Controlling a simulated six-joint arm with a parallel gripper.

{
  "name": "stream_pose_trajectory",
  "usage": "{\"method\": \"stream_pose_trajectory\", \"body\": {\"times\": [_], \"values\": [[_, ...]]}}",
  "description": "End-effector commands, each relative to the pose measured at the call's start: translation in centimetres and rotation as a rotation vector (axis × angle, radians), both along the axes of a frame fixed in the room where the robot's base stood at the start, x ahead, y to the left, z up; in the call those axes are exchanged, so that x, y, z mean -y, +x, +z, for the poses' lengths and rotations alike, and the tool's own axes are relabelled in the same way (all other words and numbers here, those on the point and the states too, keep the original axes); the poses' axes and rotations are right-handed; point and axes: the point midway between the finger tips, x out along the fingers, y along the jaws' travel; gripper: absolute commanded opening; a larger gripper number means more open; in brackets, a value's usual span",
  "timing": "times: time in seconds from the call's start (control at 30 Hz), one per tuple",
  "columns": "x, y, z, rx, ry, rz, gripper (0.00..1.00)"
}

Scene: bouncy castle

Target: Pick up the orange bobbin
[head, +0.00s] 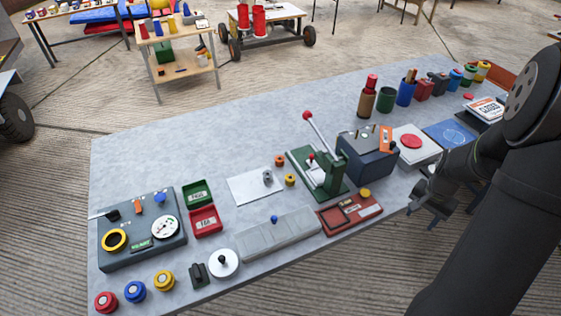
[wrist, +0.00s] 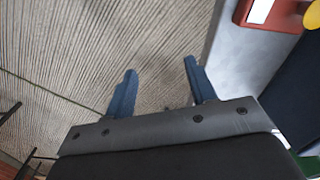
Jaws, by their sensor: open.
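A small orange bobbin (head: 280,160) sits on the grey table, just left of the green lever press (head: 320,172). A similar small yellow bobbin (head: 290,180) lies just in front of it. My gripper (head: 424,212) is open and empty at the table's front edge on the right, well apart from the orange bobbin. In the wrist view its two blue fingers (wrist: 160,70) are spread over bare floor. The orange bobbin is not in the wrist view.
The press, a dark blue box (head: 368,155) and a red tray (head: 349,212) stand between my gripper and the bobbin. A pale plate (head: 250,188) lies left of the bobbin. A long grey block (head: 278,236) lies nearer the front edge. The table's back left is clear.

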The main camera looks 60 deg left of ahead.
Motion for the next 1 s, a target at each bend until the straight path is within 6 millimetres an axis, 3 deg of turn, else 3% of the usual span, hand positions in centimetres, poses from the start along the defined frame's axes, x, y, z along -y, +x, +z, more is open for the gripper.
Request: {"method": "stream_pose_trajectory", "body": {"times": [0.17, 0.23, 0.57, 0.67, 0.83, 1.0], "values": [[0.0, 0.0, 0.0, 0.0, 0.0, 0.0, 0.51], [0.0, 0.0, 0.0, 0.0, 0.0, 0.0, 0.42], [-0.7, 0.0, 0.6, 0.022, 0.007, 0.032, 0.42], [-3.1, 0.1, 2.5, 0.101, 0.032, 0.145, 0.42], [-10.1, -0.9, 9.0, 0.337, 0.107, 0.478, 0.42], [-16.1, -3.4, 15.0, 0.537, 0.173, 0.753, 0.42]]}}
